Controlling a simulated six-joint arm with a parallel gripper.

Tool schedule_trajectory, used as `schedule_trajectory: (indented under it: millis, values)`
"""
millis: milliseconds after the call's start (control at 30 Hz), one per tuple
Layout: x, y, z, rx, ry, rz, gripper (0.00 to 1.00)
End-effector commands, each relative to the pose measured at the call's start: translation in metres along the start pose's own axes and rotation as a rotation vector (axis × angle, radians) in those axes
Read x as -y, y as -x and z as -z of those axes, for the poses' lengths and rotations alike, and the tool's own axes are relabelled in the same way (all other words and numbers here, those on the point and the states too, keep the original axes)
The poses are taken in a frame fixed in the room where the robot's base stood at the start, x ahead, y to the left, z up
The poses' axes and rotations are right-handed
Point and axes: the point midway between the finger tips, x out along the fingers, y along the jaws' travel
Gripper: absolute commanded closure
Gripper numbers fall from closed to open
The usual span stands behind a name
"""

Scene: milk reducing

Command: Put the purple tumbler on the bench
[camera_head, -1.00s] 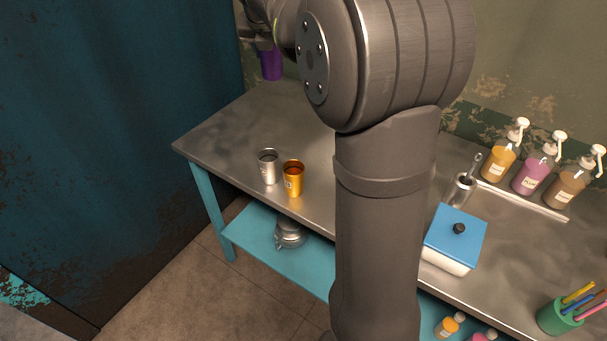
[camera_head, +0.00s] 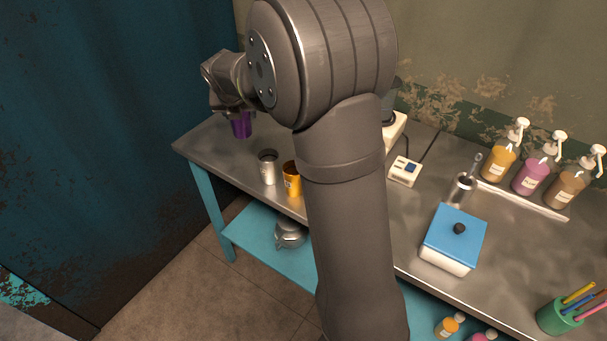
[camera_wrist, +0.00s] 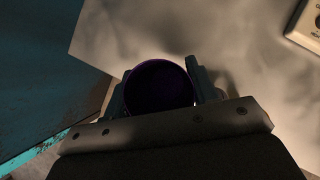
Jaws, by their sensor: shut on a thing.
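The purple tumbler (camera_head: 241,126) is at the far left end of the steel bench (camera_head: 205,147) in the head view. My gripper is shut on the tumbler; in the wrist view its two fingers (camera_wrist: 160,88) stand on either side of the dark purple tumbler (camera_wrist: 158,86), whose open mouth faces the camera. In the head view the fingers are mostly hidden behind my wrist. The tumbler looks upright and over the bench top; I cannot tell whether its base touches the bench.
A silver tumbler (camera_head: 267,168) and an orange tumbler (camera_head: 291,180) stand near the front edge, right of the purple one. A white device (camera_head: 404,171), a blue-lidded box (camera_head: 455,238) and pump bottles (camera_head: 530,175) stand further right. The bench's left end is otherwise clear.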

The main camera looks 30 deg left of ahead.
Motion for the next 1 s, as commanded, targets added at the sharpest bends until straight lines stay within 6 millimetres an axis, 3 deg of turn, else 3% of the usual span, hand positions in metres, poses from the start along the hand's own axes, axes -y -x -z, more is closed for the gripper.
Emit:
schedule_trajectory:
  millis: [433, 867, 1000]
  values:
    - [0.000, -0.068, 0.044, -0.002, 0.001, 0.001, 0.70]
    - [0.001, -0.106, 0.068, -0.002, 0.001, 0.001, 0.70]
    - [0.000, -0.108, 0.069, 0.002, 0.000, -0.001, 0.70]
